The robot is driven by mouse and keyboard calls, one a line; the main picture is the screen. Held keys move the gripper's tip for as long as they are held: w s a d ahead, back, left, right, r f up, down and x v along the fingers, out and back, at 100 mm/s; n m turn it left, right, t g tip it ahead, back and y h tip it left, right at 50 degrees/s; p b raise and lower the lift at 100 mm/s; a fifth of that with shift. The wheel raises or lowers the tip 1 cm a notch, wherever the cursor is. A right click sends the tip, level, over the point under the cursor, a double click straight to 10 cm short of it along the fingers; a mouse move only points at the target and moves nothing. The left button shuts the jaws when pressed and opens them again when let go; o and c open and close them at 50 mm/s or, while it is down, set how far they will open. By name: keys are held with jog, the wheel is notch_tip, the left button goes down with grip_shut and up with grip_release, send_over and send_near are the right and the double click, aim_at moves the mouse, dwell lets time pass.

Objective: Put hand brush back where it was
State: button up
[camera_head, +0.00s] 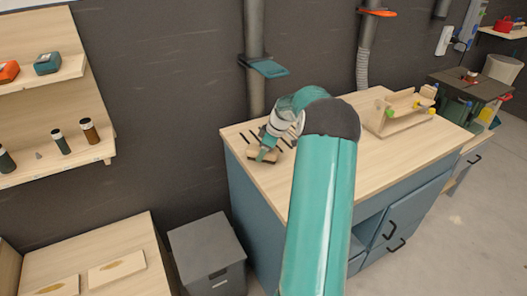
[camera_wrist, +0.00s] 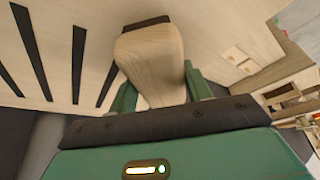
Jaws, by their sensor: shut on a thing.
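My gripper (camera_head: 265,146) is over the left end of the wooden workbench (camera_head: 330,126). It is shut on the hand brush (camera_head: 261,157), a pale wooden piece. In the wrist view the brush's wooden body (camera_wrist: 150,66) sits between the two green fingers (camera_wrist: 160,88), with a dark strip at its far end. Dark parallel slots (camera_wrist: 78,60) in the bench top run to the left of the brush. I cannot tell whether the brush touches the bench top. My forearm hides part of the bench.
A wooden jig with clamps (camera_head: 405,112) stands on the bench's right part. A grey bin (camera_head: 207,250) stands left of the bench. Wall shelves (camera_head: 60,165) with bottles are at the left. A grey duct with a teal gate (camera_head: 264,67) rises behind the bench.

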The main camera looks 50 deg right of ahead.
jog(key=shift+f, duration=0.1)
jog(key=o, duration=1)
jog(key=shift+o, duration=0.2)
jog(key=v, duration=1.2)
jog(key=a+r+m+h, duration=0.1)
jog(key=a+r, duration=0.4)
jog(key=a, duration=0.8)
jog(key=a+r+m+h, duration=0.1)
jog(key=a+r, duration=0.4)
jog(key=a, duration=0.8)
jog(key=s+a+f+m+t, duration=0.1)
jog(key=s+a+f+m, duration=0.1)
jog(key=s+a, duration=1.7)
jog(key=shift+a+m+t, duration=0.3)
jog(key=shift+a+m, duration=0.15)
jog(key=shift+m, duration=0.25)
